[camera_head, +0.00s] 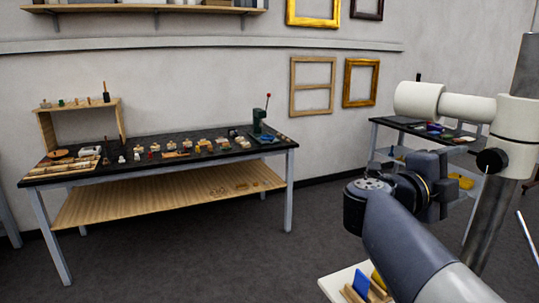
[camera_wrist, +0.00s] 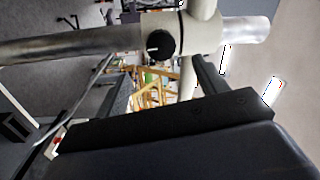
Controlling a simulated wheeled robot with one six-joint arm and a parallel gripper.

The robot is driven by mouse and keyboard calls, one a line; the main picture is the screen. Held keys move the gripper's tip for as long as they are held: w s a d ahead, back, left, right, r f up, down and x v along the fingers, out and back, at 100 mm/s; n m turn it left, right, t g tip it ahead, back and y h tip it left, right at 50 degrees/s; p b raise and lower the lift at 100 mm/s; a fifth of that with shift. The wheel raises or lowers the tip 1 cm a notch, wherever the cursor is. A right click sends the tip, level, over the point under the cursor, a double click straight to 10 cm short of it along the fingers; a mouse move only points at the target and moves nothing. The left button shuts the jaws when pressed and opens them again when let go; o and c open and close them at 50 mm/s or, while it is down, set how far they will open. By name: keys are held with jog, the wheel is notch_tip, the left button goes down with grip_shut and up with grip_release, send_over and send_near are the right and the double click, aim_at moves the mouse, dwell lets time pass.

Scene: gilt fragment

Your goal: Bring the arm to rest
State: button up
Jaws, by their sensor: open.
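My arm rises from the lower right in the head view, bent at a dark joint. My gripper (camera_head: 436,170) is at its far end, a dark grey block raised in the air in front of the small back-right table. It is open, and I see nothing held in it.
A steel post (camera_head: 476,215) with a white clamp and black knob (camera_head: 491,161) stands close right of my gripper; the knob also shows in the wrist view (camera_wrist: 161,44). A long workbench (camera_head: 100,178) with small pieces stands left.

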aim_at(489, 163)
jog(key=p+x, duration=0.2)
jog(key=x, duration=0.8)
jog(key=shift+d, duration=0.1)
jog(key=shift+w+d+r+n+p, duration=0.15)
jog(key=shift+d+r+n+p, duration=0.1)
jog(key=shift+n+p, duration=0.2)
jog(key=shift+a+n+p, duration=0.1)
jog(key=shift+n+p, duration=0.6)
jog(key=shift+n, duration=0.35)
jog(key=n+p, duration=0.1)
jog(key=n, duration=0.2)
jog(key=n+p, duration=0.2)
jog(key=n, duration=0.1)
jog(key=shift+f+t+y, duration=0.15)
jog(key=shift+t+y, duration=0.15)
jog(key=n+p, duration=0.1)
jog(key=n, duration=0.3)
jog(key=shift+p, duration=0.4)
jog(key=n+p, duration=0.1)
jog(key=n, duration=0.3)
jog(key=shift+f, duration=0.1)
jog(key=shift+s+a, duration=0.2)
jog(key=shift+s, duration=0.1)
jog(key=shift+v, duration=1.05)
jog(key=shift+s+a, duration=0.1)
jog(key=shift+a, duration=0.05)
